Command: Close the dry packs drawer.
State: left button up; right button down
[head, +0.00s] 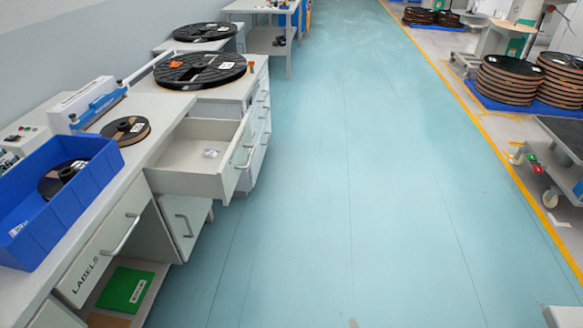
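An open drawer (236,168) juts out from the bench on the left, over the floor. It is pulled well out. Its pale interior is mostly bare, with a small whitish packet (210,153) on its bottom. A metal bar handle (248,158) is on its front panel. No dry packs label can be read on it from here. Neither of my grippers is in the head view.
Below the open drawer is a cabinet front with a handle (184,226). The LABELS drawer (105,245) is nearer, looking shut. A blue bin (25,240) and black reels (200,69) stand on the bench. The blue-green floor (340,190) to the right is clear.

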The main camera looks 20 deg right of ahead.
aim_at(177, 168)
jog(key=z, duration=0.35)
jog(key=i, duration=1.3)
jog(key=u, duration=0.6)
